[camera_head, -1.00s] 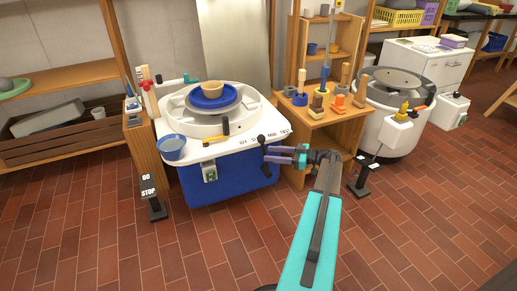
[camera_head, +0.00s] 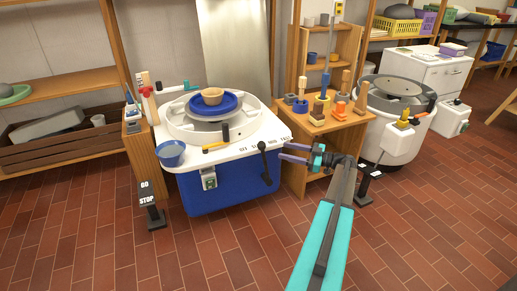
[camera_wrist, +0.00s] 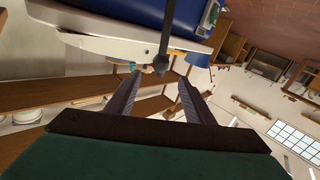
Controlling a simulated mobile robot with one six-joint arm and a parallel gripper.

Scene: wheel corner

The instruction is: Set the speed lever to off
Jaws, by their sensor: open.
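The speed lever (camera_head: 264,160) is a black rod with a dark knob on the front right of the pottery wheel (camera_head: 235,151). It slants down across the blue body. A row of small labels (camera_head: 264,144) runs along the white deck edge; I cannot read which setting the lever marks. My gripper (camera_head: 281,151) is open and empty, just right of the lever, its two purple fingers pointing left toward it. In the wrist view the lever (camera_wrist: 163,48) with its round knob shows beyond and between the open fingertips (camera_wrist: 160,78). I see no contact.
A wooden stand with tools (camera_head: 310,134) is close behind my gripper. A second wheel (camera_head: 395,143) is at right. The front floor is clear.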

